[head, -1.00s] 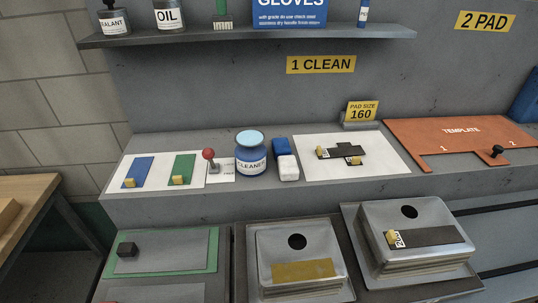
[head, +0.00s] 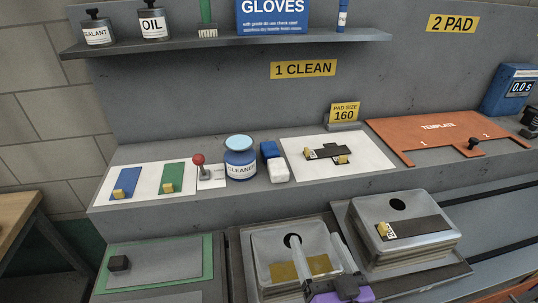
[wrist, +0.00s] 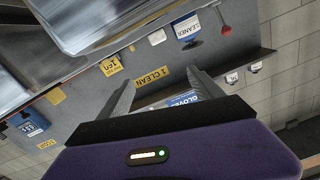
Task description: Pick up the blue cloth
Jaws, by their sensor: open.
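The blue cloth (head: 126,182) lies flat on a white sheet at the left of the bench ledge. A small yellow block (head: 119,194) sits on its front edge. I cannot make out the cloth in the wrist view. My gripper (head: 314,232) is at the lower middle of the head view, over the middle sink unit, to the right of the cloth and nearer the camera. Its two fingers stand apart with nothing between them. They also show apart in the wrist view (wrist: 161,76).
A green cloth (head: 172,178) with a yellow block lies right of the blue one. A red-knobbed lever (head: 199,161), the cleaner jar (head: 240,160) and a blue-and-white block (head: 274,163) follow. The shelf (head: 230,43) overhangs behind.

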